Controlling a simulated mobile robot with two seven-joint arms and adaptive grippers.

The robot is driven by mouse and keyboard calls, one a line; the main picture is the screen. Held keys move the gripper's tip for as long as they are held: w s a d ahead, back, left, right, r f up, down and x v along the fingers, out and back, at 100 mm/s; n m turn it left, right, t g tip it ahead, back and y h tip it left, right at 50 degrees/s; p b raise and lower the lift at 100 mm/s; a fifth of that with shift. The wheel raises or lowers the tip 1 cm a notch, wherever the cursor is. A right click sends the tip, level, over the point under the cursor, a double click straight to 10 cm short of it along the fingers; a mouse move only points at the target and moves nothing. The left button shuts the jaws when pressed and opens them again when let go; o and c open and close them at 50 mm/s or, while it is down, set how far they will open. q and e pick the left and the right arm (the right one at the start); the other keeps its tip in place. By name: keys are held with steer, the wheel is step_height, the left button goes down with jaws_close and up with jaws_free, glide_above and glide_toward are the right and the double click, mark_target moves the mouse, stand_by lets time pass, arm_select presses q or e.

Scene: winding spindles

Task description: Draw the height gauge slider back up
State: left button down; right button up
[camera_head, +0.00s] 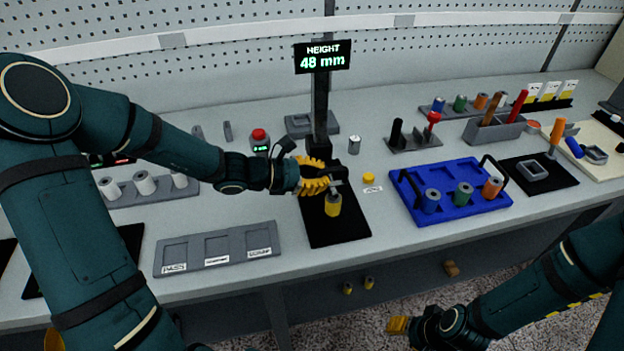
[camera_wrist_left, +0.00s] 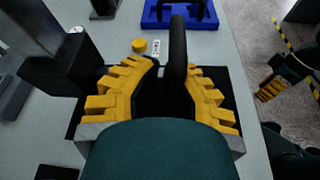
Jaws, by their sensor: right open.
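The height gauge has a dark upright column (camera_head: 320,110) and a display (camera_head: 322,57) reading "48 mm". A yellow spindle (camera_head: 333,206) stands on its black base (camera_head: 340,232). My left gripper (camera_head: 332,180) is at the gauge's slider, just above the spindle. In the left wrist view a black bar, seemingly the slider's handle (camera_wrist_left: 177,50), runs between the yellow fingers of my left gripper (camera_wrist_left: 170,72). Whether both fingers press on it is unclear. The gripper hides much of the slider. My right gripper (camera_head: 400,327) is open and empty, low in front of the bench.
A blue tray (camera_head: 408,188) with several spindles stands right of the gauge. A grey sorting tray (camera_head: 217,258) lies left of the base. A red-button box (camera_head: 259,144) is behind my left forearm. A yellow cap (camera_head: 368,178) lies right of the gripper.

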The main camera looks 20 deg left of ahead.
arm_select(q)
steer(key=shift+r, duration=0.15)
step_height(320, 180, up, 15)
steer(key=p, duration=1)
steer(key=shift+p, duration=0.35)
arm_select(e)
step_height(320, 180, up, 11)
steer(key=w, duration=0.2)
steer(key=shift+d+t, duration=0.2)
steer(key=shift+t, duration=0.1)
arm_select(q)
steer(key=shift+f, duration=0.2)
arm_select(e)
steer(key=shift+f, duration=0.1)
arm_select(q)
steer(key=f+v, duration=0.1)
steer(key=v, duration=1)
steer(key=shift+a+f, duration=0.25)
steer(key=shift+a, duration=0.25)
arm_select(e)
steer(key=shift+s+d, duration=0.2)
steer(key=shift+d, duration=0.05)
arm_select(q)
steer(key=shift+s, duration=0.15)
